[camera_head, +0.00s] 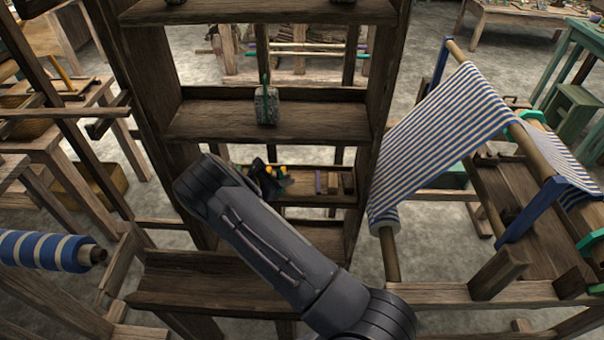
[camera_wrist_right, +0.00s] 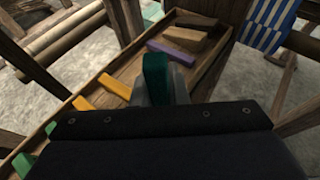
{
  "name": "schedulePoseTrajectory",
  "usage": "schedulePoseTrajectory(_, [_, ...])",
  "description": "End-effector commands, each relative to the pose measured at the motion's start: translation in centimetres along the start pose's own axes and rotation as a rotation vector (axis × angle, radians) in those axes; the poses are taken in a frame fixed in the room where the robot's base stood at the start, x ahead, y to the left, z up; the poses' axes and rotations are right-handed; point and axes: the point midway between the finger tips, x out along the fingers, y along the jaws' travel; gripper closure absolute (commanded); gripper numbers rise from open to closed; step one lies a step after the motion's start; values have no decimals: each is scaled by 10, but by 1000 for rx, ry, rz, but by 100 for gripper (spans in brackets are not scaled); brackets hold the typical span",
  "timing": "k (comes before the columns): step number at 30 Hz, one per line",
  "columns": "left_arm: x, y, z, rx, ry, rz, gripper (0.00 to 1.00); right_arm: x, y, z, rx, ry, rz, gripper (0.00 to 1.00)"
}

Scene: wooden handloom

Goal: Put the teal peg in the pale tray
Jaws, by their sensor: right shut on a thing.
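The teal peg (camera_wrist_right: 156,76) stands between the fingers of my right gripper (camera_wrist_right: 160,92) in the right wrist view. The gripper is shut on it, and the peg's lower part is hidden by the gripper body. In the head view my right gripper (camera_head: 266,180) is small and dark, at a low shelf behind my right arm. A long wooden tray-like holder (camera_wrist_right: 182,19) lies under the peg; I cannot tell whether the peg touches it. I cannot clearly pick out a separate pale tray. My left gripper is not in view.
The holder carries a purple piece (camera_wrist_right: 171,52), brown pieces (camera_wrist_right: 184,37), yellow pieces (camera_wrist_right: 92,118) and a green piece (camera_wrist_right: 22,163). Shelf boards and posts (camera_head: 375,100) surround my right arm. A striped cloth (camera_head: 440,130) on a loom stands at the right.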

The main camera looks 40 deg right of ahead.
Motion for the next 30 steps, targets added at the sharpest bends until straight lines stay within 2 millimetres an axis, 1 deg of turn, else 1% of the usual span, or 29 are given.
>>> schedulePoseTrajectory(1, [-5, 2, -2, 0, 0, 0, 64, 13, -1, 8, 0, -1, -4, 100])
schedulePoseTrajectory(3, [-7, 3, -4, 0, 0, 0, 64, 29, -1, 14, 1, -1, -4, 100])
schedulePoseTrajectory(6, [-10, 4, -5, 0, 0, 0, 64, 46, -1, 20, -1, -1, -2, 100])
schedulePoseTrajectory(13, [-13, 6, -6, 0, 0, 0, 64, 65, 0, 28, 0, -1, 0, 100])
schedulePoseTrajectory(15, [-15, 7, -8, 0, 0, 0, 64, 75, -1, 32, -1, 0, -2, 100])
schedulePoseTrajectory(18, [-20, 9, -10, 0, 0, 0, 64, 80, 0, 14, -5, 0, 1, 100])
schedulePoseTrajectory(21, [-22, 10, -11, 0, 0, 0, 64, 85, 0, 3, -1, 0, 2, 100])
schedulePoseTrajectory(24, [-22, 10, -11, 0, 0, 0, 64, 86, 0, -2, 1, 0, 2, 100])
schedulePoseTrajectory(30, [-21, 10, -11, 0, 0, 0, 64, 86, 0, -2, 2, 1, 2, 100])
